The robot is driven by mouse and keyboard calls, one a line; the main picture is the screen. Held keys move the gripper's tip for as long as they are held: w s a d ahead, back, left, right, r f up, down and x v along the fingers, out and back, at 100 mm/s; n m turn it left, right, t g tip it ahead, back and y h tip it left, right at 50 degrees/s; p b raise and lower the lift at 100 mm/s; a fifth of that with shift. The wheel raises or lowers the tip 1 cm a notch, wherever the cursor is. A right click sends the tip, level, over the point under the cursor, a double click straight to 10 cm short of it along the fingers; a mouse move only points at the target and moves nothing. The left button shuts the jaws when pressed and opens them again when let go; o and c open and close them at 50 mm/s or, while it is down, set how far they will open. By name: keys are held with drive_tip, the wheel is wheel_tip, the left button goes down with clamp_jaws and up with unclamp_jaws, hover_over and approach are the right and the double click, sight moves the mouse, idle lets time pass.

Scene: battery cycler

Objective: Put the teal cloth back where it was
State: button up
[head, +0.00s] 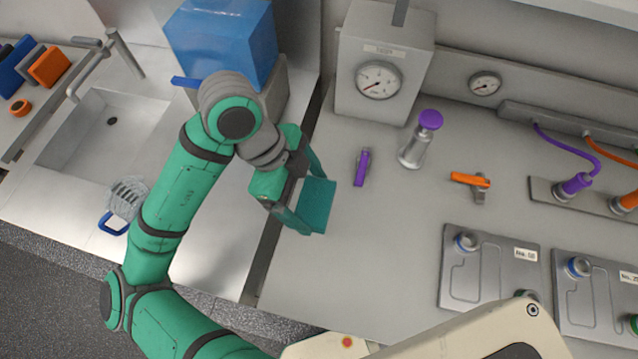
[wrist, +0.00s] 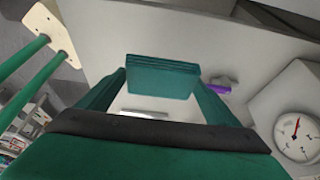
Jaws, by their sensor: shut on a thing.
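The teal cloth (head: 317,205) is a folded flat rectangle between the fingers of my gripper (head: 308,198) in the head view. In the wrist view the cloth (wrist: 162,78) spans between the two teal fingers of my gripper (wrist: 160,95), which are shut on its sides. The cloth appears held above the grey worktop (head: 330,270), near the worktop's left edge by the gap. How high it is above the surface I cannot tell.
A purple-handled valve (head: 361,167) and a purple-topped post (head: 414,140) stand right of the cloth. A gauge box (head: 385,70) stands behind. Battery plates (head: 490,268) lie at right. A sink (head: 105,130) and a blue box (head: 222,40) are at left. Worktop in front is clear.

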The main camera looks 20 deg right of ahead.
drive_tip(key=w+d+f, duration=0.1)
drive_tip(key=w+f, duration=0.1)
drive_tip(key=w+d+f, duration=0.1)
drive_tip(key=w+f, duration=0.1)
drive_tip(key=w+d+f, duration=0.2)
drive_tip(key=shift+f, duration=2.05)
drive_tip(key=o, duration=0.9)
drive_tip(key=shift+f, duration=0.1)
drive_tip(key=v, duration=1.2)
drive_tip(key=shift+d, duration=0.1)
